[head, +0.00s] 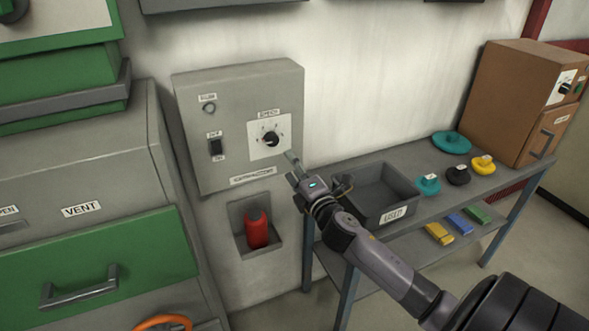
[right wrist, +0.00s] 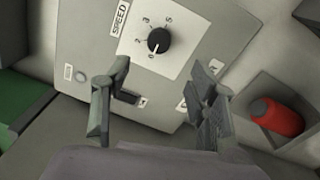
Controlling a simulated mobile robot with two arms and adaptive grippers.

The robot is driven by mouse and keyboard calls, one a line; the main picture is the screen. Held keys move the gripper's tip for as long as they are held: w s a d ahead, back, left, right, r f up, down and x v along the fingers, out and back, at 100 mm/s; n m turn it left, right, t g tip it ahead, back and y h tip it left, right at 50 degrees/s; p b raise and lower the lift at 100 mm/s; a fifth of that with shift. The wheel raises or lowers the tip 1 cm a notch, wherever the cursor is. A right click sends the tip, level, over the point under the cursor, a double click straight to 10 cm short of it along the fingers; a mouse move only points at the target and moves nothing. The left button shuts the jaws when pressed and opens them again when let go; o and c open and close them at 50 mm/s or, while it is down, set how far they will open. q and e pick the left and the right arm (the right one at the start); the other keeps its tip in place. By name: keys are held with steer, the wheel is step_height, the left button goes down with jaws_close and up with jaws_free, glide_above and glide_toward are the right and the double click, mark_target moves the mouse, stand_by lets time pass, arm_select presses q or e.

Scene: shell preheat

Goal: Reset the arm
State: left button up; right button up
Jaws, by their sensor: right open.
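My right gripper (head: 316,172) is in front of the grey control box (head: 188,88), a little below and right of the speed knob (head: 271,139). In the right wrist view its two fingers (right wrist: 160,105) are spread apart with nothing between them. The black speed knob also shows there (right wrist: 159,40), beyond the fingertips and apart from them. A dark rocker switch (head: 215,147) is at the left of the box; in the right wrist view it is partly behind the left finger. My left gripper is not in view.
A red object (head: 256,229) sits in a recess below the box. To the right, a shelf table carries a grey bin labelled USED (head: 393,215), several coloured pieces and a brown cabinet (head: 507,95). A green-drawered unit (head: 99,255) stands at the left.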

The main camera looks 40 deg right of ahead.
steer(key=shift+s, duration=0.2)
stand_by(0.4)
